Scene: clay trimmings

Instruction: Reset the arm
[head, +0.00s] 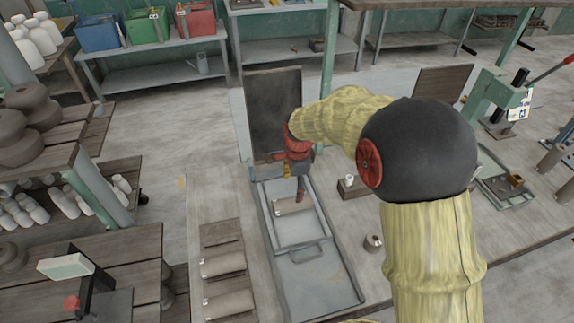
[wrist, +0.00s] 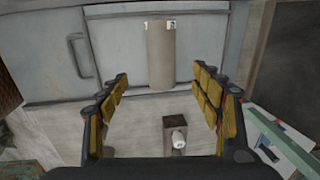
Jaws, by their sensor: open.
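My yellow, ribbed arm reaches in from the right, and my gripper (head: 294,190) points down over the far part of a grey metal tray (head: 315,283). In the wrist view my gripper (wrist: 160,82) has its yellow-padded fingers wide apart, with nothing between the pads. A pale brown clay cylinder (wrist: 160,58) with a small white tag lies in the tray beyond the fingertips. In the head view the cylinder (head: 285,209) is partly hidden by my gripper.
A wooden board (head: 222,239) with two similar cylinders lies left of the tray. A dark upright panel (head: 273,105) stands behind it. A small block with a white piece (head: 348,184) and a small pot (head: 373,242) stand to the right. A green lever press (head: 500,100) stands farther right.

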